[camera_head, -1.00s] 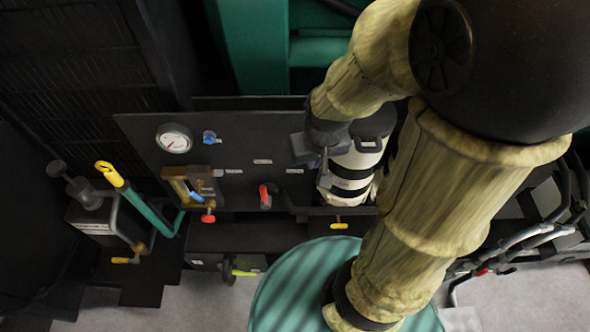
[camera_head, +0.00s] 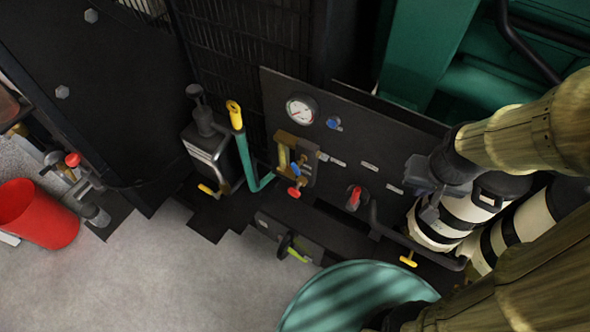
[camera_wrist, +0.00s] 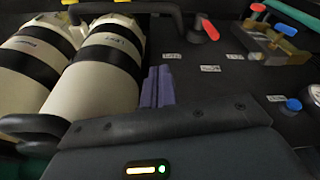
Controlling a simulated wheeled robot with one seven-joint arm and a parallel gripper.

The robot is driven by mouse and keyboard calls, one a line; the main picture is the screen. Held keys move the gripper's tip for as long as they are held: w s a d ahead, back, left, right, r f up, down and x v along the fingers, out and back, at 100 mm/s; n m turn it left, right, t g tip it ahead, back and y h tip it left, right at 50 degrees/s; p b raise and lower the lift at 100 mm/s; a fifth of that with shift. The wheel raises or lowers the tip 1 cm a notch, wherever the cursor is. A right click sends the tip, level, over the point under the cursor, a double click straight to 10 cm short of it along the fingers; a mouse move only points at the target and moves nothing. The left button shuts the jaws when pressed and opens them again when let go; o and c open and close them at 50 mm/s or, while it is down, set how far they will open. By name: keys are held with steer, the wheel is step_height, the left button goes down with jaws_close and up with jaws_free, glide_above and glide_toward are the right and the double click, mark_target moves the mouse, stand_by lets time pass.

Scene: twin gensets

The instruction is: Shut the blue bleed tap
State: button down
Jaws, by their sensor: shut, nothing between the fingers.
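Two blue handles show, and the labels are too small to tell which is the bleed tap. One is a small blue lever (camera_head: 296,169) on a brass valve block (camera_head: 284,150), beside a red knob (camera_head: 294,192); the lever also shows in the wrist view (camera_wrist: 286,29). The other is a round blue knob (camera_head: 334,122) on the dark panel, right of the gauge; it also shows in the wrist view (camera_wrist: 293,104). My gripper (camera_head: 430,212) is shut and empty, at the panel's right end by the white cylinders, apart from both handles. Its purple-looking fingers show in the wrist view (camera_wrist: 157,88).
A red-handled valve (camera_head: 354,197) sits on the panel between my gripper and the brass block. A red bucket (camera_head: 38,214) stands far left on open floor.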

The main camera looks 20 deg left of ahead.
steer(key=c, duration=1.6)
jaws_free()
steer(key=shift+r, duration=0.25)
steer(key=shift+o, duration=1.1)
steer(key=w+p+v, duration=0.1)
steer(key=p+v, duration=0.7)
steer(key=w+r+p+v, duration=0.1)
steer(key=w+p+v, duration=0.1)
steer(key=p+v, duration=0.6)
steer(key=shift+w+p, duration=0.3)
steer(key=shift+p, duration=0.3)
